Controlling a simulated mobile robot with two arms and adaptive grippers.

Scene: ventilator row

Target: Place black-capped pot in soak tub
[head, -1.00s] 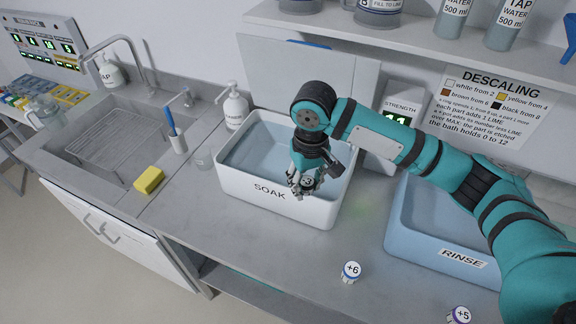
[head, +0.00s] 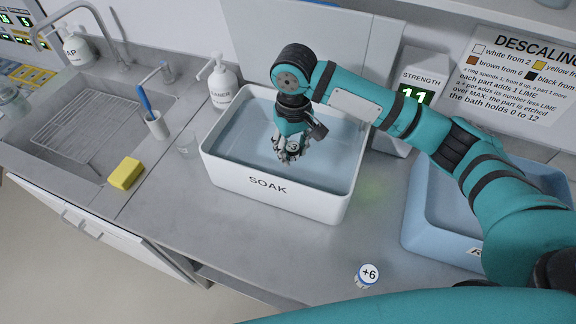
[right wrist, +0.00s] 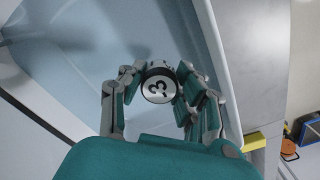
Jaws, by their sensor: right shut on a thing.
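The soak tub (head: 268,188) is a white basin labelled SOAK, filled with bluish water, in the middle of the counter. My right gripper (head: 292,156) is over the inside of the tub, pointing down. It is shut on a small pot (head: 293,147) marked 3. In the right wrist view the pot (right wrist: 159,87) shows a white top with a dark rim between the fingers, with the water behind it. I cannot tell whether the pot touches the water. My left gripper is not in view.
A blue rinse tub (head: 425,238) stands to the right, partly behind my arm. A pot marked +6 (head: 367,274) stands near the front edge. A strength display (head: 416,95) reads 11.

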